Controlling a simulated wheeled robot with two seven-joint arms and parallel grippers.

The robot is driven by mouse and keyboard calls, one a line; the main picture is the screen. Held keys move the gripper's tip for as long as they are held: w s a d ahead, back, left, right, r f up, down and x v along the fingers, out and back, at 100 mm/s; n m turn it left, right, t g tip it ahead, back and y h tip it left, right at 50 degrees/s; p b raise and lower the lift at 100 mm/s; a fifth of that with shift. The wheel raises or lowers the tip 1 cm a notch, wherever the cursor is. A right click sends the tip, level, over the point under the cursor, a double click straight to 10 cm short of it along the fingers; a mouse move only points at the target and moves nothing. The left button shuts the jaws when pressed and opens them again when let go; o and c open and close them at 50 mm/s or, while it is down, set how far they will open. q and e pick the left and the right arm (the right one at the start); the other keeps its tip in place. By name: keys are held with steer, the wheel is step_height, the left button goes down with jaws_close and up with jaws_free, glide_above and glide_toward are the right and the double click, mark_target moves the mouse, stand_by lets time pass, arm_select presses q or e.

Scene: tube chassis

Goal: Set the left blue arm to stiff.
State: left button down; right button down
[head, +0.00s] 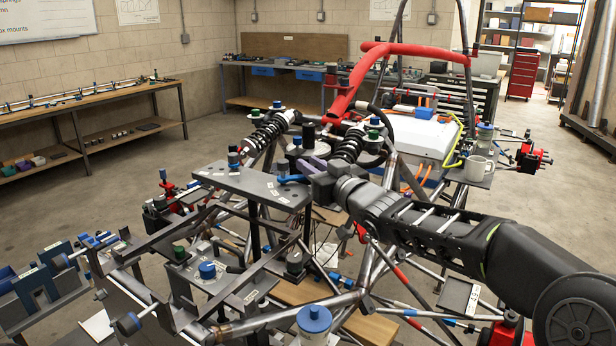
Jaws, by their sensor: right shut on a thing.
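A blue arm (291,179) lies on top of a dark raised plate (245,186) in the middle of the tube chassis. It points left from the fingers. My right gripper (314,180) reaches in from the right and is shut at the right end of this blue arm, and its fingers hide that end. Small pale labels lie on the plate, too small to read. A second blue arm on the plate cannot be made out, and part of the plate's right side is behind my gripper. My left gripper is out of view.
Two coil-over shocks (268,131) stand behind the plate. A red bent tube (372,72) rises above them. Chassis tubes surround the plate, and the floor (110,215) at left is open.

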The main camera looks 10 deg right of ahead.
steer(key=shift+d, duration=0.1)
steer(key=c, duration=1.3)
jaws_free()
steer(key=shift+s, duration=0.1)
steer(key=b+v, duration=0.1)
steer(key=v, duration=0.6)
steer(key=shift+s, duration=0.35)
steer(key=shift+d, duration=0.1)
